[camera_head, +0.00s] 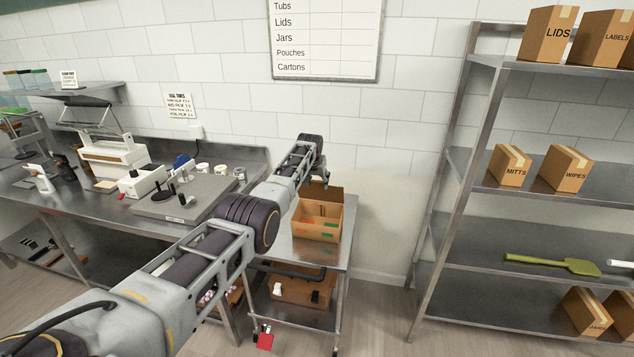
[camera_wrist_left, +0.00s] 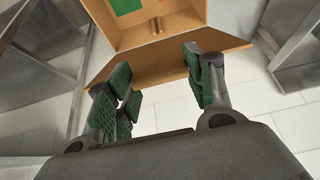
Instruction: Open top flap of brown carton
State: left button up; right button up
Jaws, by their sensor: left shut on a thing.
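The brown carton (camera_head: 317,232) stands on a small steel cart, its top open to view with orange and green patches inside. One top flap (camera_head: 328,194) stands up along its back edge. My left gripper (camera_head: 321,182) reaches over the carton from the left and is at this flap. In the left wrist view, the carton (camera_wrist_left: 199,14) is at the top, and its flap (camera_wrist_left: 165,67) stretches across between the green-padded fingers of my left gripper (camera_wrist_left: 160,76). The gripper is shut on the flap; the exact contact is hard to see. My right gripper is not in view.
The steel cart (camera_head: 338,258) has a box on its lower shelf and a red tag hanging in front. A steel bench (camera_head: 110,205) with machines is on the left. A shelving rack (camera_head: 540,218) with labelled boxes is on the right. Floor shows between cart and rack.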

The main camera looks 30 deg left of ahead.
pick_arm(q)
jog(key=shift+w+a+f, duration=0.15)
jog(key=shift+w+f, duration=0.05)
jog(key=shift+f, duration=0.05)
jog(key=shift+s+r, duration=0.1)
jog(key=shift+r, duration=0.05)
dwell(0.4)
jog(key=o, duration=1.5)
jog(key=shift+c, duration=0.2)
jog(key=shift+s+r, duration=0.15)
jog(key=shift+r, duration=0.2)
jog(key=v, duration=1.1)
